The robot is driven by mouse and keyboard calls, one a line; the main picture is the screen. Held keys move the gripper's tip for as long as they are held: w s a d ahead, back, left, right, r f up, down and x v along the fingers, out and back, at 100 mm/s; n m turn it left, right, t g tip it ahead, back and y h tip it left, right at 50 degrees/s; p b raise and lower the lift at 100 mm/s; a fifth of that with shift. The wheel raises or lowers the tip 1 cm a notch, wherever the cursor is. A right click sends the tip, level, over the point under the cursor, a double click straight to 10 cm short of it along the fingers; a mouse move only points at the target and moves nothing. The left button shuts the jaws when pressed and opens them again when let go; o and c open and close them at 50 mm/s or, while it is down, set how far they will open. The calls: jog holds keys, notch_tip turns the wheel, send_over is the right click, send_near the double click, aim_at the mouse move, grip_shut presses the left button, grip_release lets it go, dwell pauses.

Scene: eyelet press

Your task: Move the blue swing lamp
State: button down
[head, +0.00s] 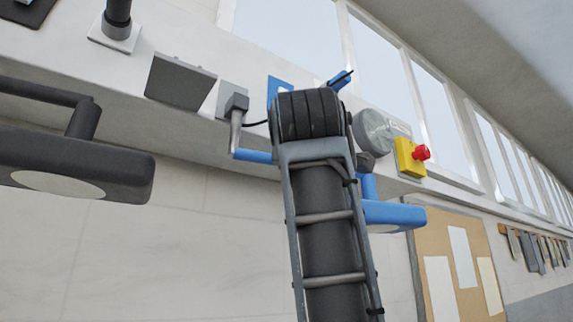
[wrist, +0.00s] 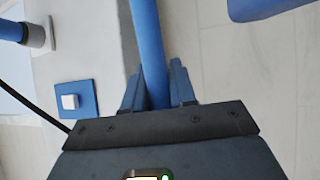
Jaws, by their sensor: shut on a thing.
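The blue swing lamp's flat head (head: 395,215) hangs below the bench's front edge, right of my arm in the head view. A short blue upright joins it, and my arm hides the rest of the lamp's arm there. In the wrist view, the blue lamp arm (wrist: 148,35) runs from the top edge down between my fingers. Part of the blue head (wrist: 262,8) shows at the top right. My gripper (wrist: 153,85) is shut on the lamp arm, one finger on each side. The gripper is hidden behind my own arm in the head view.
A dark swing lamp (head: 75,165) stands out at the left. On the bench are a grey box (head: 180,80), a lever with a blue grip (head: 255,156), a round grey part (head: 372,131) and a yellow box with a red button (head: 410,158). Below the bench is open space.

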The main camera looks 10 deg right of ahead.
jog(key=shift+w+a+n+y, duration=0.35)
jog(key=shift+w+n+y, duration=0.35)
jog(key=shift+y, duration=0.5)
jog(key=c, duration=1)
grip_release()
jog(key=shift+s, duration=0.1)
jog(key=s, duration=0.2)
jog(key=s+f+b, duration=0.1)
jog(key=s, duration=0.4)
jog(key=shift+s+a+f+b, duration=0.25)
jog(key=shift+a+b, duration=0.1)
